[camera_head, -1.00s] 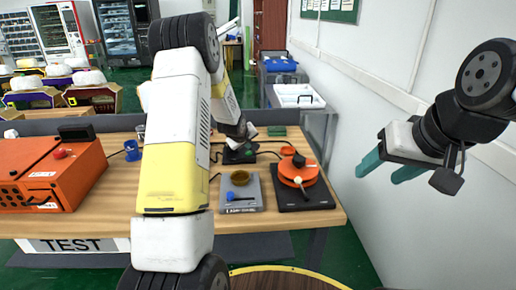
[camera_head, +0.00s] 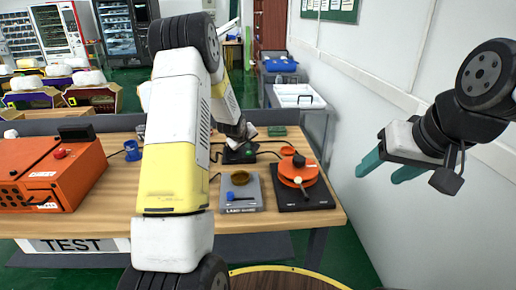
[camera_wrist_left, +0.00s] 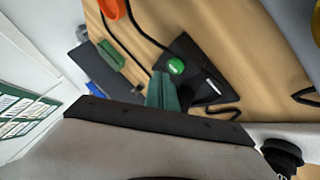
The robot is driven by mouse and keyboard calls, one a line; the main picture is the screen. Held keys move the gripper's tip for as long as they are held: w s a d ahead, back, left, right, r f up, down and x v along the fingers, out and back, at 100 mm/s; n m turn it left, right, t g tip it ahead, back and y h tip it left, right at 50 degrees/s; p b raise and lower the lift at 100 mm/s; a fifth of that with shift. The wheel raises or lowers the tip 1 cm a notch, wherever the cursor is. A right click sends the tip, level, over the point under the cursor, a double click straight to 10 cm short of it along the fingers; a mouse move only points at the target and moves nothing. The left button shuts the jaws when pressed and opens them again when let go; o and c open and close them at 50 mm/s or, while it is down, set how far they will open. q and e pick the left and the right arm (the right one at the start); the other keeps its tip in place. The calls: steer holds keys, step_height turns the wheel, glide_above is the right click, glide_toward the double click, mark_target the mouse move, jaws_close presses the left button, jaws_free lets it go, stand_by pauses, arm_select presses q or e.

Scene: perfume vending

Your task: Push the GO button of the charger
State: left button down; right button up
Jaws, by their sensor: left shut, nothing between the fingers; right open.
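The charger (camera_head: 240,156) is a small black box at the back of the wooden table, partly hidden by my left arm in the head view. In the left wrist view the charger (camera_wrist_left: 206,70) shows a round green button (camera_wrist_left: 176,66) on its top; I cannot read a label on it. My left gripper (camera_wrist_left: 163,90) is shut and empty, its green fingertips close beside the button, over the black box. I cannot tell whether they touch anything. In the head view the left fingertips are hard to make out. My right gripper (camera_head: 380,170) is open and empty, raised near the right wall.
An orange disc device (camera_head: 298,172) on a black base and a grey scale (camera_head: 253,193) with a brown dish stand in front of the charger. An orange box (camera_head: 50,175) and blue cup (camera_head: 132,150) stand left. Cables run over the table. A green block (camera_wrist_left: 111,55) lies nearby.

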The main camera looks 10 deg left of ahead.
mark_target(248, 153)
arm_select(q)
steer(key=shift+f, duration=0.1)
steer(key=shift+f, duration=0.3)
steer(key=shift+f, duration=0.5)
stand_by(0.8)
steer(key=shift+r, duration=0.9)
steer(key=shift+r, duration=2.5)
